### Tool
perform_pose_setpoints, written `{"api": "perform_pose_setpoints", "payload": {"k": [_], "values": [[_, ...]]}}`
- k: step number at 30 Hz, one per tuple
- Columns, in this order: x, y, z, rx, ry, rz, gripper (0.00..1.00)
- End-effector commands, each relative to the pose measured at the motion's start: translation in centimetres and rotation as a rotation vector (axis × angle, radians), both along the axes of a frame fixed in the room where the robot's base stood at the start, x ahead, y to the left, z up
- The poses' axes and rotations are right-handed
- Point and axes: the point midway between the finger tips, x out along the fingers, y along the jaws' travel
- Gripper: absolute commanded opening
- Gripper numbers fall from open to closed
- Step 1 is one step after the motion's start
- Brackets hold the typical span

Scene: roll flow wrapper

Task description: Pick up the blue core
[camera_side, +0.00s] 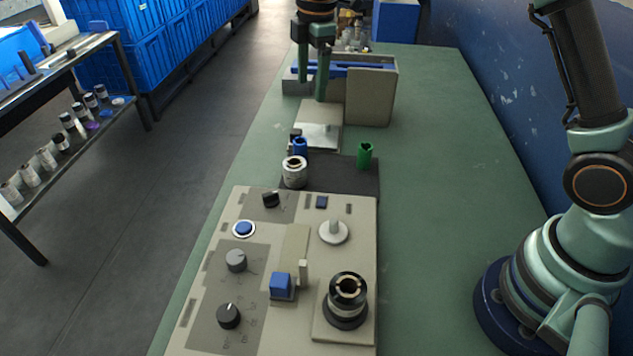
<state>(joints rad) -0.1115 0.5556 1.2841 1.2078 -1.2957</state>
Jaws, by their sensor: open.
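The blue core (300,147) is a small upright cylinder on the dark mat (340,178), partly hidden by a silver roll (294,172) in front of it. A green core (366,155) stands upright on the right of the same mat. My gripper (311,90) is open and empty, pointing down. It shows above and beyond the blue core in the picture, in front of the beige box with blue bars (371,97). The fingers are apart from the core.
A beige control panel (262,335) with knobs, a blue button and a black-and-silver roll (347,292) fills the near table. A light metal plate (318,136) lies behind the cores. The green table (440,150) is clear on the right. Blue crates (120,60) stand left.

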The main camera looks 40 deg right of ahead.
Motion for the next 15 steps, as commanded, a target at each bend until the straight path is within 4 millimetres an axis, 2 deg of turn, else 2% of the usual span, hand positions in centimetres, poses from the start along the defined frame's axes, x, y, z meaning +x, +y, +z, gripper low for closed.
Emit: {"api": "perform_pose_setpoints", "payload": {"k": [1, 6, 15], "values": [[0.8, 0.4, -1.5, -0.007, 0.023, 0.062, 0.80], [2.5, 1.4, -4.8, -0.022, 0.069, 0.242, 0.80], [3.2, 1.8, -7.7, -0.026, 0.096, 0.342, 0.80]]}}
